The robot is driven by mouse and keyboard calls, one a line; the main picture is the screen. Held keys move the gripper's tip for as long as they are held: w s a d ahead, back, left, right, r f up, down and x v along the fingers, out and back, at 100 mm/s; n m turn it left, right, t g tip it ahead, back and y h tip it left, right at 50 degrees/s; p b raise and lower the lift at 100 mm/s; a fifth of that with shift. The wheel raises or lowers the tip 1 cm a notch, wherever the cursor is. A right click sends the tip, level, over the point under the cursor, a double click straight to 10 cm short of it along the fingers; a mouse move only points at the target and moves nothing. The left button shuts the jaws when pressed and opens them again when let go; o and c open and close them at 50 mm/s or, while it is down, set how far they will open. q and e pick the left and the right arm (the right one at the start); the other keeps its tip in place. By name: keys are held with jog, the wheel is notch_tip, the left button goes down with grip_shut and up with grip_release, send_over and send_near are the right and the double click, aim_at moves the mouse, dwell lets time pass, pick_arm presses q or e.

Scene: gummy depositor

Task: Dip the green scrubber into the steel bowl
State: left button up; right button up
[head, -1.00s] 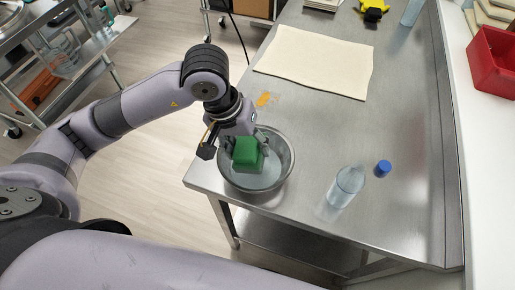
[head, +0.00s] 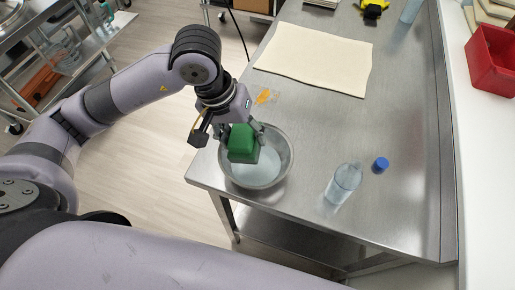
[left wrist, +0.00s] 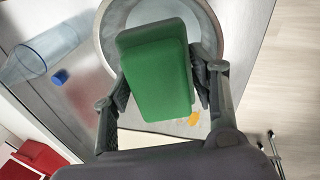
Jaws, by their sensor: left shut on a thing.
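The green scrubber (head: 242,144) is a block held between the fingers of my left gripper (head: 241,133), which is shut on it. The scrubber also shows in the left wrist view (left wrist: 157,78), in front of the bowl. The steel bowl (head: 288,166) stands near the left edge of the steel table and holds a pale liquid (head: 262,172). In the head view the scrubber overlaps the far left part of the bowl's opening. I cannot tell whether its underside touches the liquid. My right gripper is out of view.
A clear bottle (head: 344,183) and a blue cap (head: 380,164) stand right of the bowl. An orange smear (head: 263,96) lies behind it, near a cream cloth (head: 316,58). A red bin (head: 492,62) is at the far right. The table's right half is mostly clear.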

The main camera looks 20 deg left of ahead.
aim_at(247, 131)
pick_arm(q)
jog(key=shift+w+d+p+v, duration=0.15)
jog(key=shift+p+v, duration=0.2)
jog(key=shift+v, duration=0.5)
jog(key=shift+w+d+p+v, duration=0.1)
jog(key=shift+d+p+v, duration=0.2)
jog(key=shift+v, duration=0.5)
jog(key=shift+w+d+p+v, duration=0.1)
jog(key=shift+p+v, duration=0.3)
jog(key=shift+v, duration=0.45)
